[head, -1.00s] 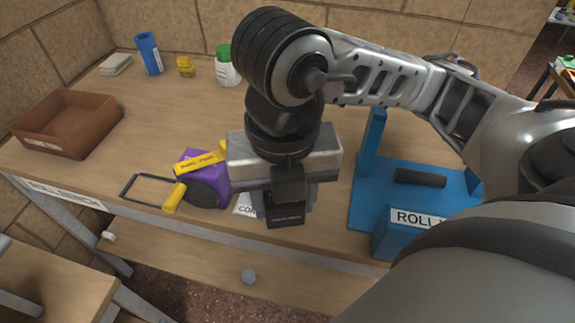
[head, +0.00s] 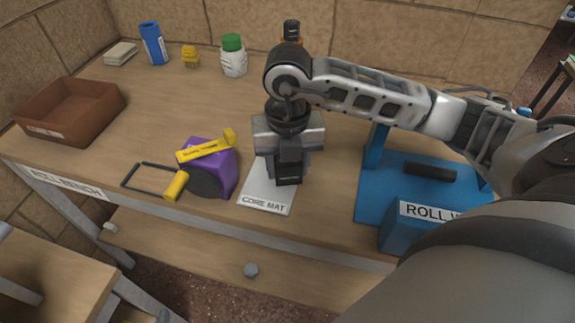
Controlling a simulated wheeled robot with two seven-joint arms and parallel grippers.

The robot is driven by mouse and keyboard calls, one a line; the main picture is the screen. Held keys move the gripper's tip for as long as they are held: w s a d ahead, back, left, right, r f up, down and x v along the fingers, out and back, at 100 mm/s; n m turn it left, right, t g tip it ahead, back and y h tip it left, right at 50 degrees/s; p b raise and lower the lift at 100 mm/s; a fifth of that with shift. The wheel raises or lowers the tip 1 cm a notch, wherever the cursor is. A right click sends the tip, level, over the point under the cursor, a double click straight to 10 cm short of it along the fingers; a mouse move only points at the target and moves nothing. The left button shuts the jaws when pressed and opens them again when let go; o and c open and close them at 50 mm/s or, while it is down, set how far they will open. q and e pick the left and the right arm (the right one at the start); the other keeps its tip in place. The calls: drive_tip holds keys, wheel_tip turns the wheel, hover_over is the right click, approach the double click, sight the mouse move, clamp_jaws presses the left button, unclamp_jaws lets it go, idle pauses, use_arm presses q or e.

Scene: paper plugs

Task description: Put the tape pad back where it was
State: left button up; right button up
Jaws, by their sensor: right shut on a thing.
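My right gripper (head: 288,178) reaches down over the white core mat (head: 265,206) near the front of the bench. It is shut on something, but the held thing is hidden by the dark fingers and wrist. I cannot tell whether it touches the mat. I cannot make out the tape pad for sure. A pale, flat stack (head: 121,53) lies at the back left corner of the bench, far from the gripper. My left gripper is not in view.
Left of the mat are a purple block with a yellow strip (head: 222,160) and a yellow-handled wire frame (head: 174,186). A blue roller stand (head: 375,205) is at right. A brown tray (head: 70,108) and several containers stand at left and back. The bench middle-left is clear.

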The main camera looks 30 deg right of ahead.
drive_tip(key=shift+f, duration=0.5)
drive_tip(key=shift+f, duration=0.1)
drive_tip(key=o, duration=0.5)
drive_tip(key=shift+f, duration=0.1)
drive_tip(key=shift+c, duration=0.2)
drive_tip(key=o, duration=0.4)
